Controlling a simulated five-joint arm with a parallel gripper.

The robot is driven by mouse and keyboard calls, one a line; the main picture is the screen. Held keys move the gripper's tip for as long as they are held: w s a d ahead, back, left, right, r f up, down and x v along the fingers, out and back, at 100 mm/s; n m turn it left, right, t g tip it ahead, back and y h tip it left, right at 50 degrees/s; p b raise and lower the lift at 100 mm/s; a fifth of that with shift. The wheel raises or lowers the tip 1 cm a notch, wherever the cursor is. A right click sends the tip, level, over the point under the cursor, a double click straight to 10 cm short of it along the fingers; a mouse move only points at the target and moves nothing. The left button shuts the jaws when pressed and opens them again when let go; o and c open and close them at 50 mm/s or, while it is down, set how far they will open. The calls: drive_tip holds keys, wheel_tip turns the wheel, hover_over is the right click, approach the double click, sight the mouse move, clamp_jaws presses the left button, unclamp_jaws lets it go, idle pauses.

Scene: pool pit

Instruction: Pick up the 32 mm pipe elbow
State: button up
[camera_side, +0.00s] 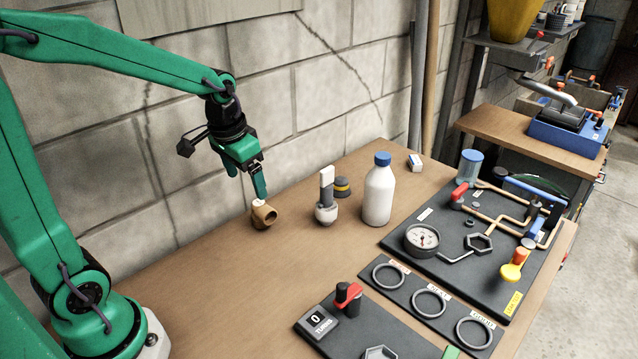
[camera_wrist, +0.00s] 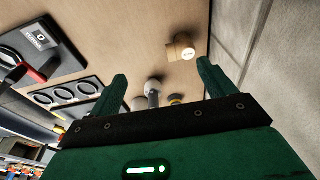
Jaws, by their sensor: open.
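The pipe elbow (camera_side: 264,216) is a small tan-brown fitting with a round opening, standing on the wooden bench near the wall. In the wrist view it appears as a tan piece (camera_wrist: 181,44) with a white label, beyond the fingertips and closer to the right finger. My green gripper (camera_side: 261,190) points down just above the elbow in the side view. In the wrist view my gripper (camera_wrist: 161,75) has its two fingers spread, with nothing held between them. I cannot tell whether a fingertip touches the elbow.
A white-and-grey fitting (camera_side: 326,200), a dark yellow-banded cap (camera_side: 342,187) and a white bottle with blue cap (camera_side: 379,195) stand right of the elbow. A black gauge panel (camera_side: 455,270) and a ring tray (camera_side: 395,297) lie further right. The bench front-left is clear.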

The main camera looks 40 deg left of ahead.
drive_tip(key=g, duration=0.2)
hover_over(257, 212)
wheel_tip(257, 212, down, 10)
drive_tip(key=shift+r, duration=0.25)
drive_tip(key=shift+f, duration=3.85)
drive_tip(key=shift+c, duration=0.4)
drive_tip(key=c, duration=1)
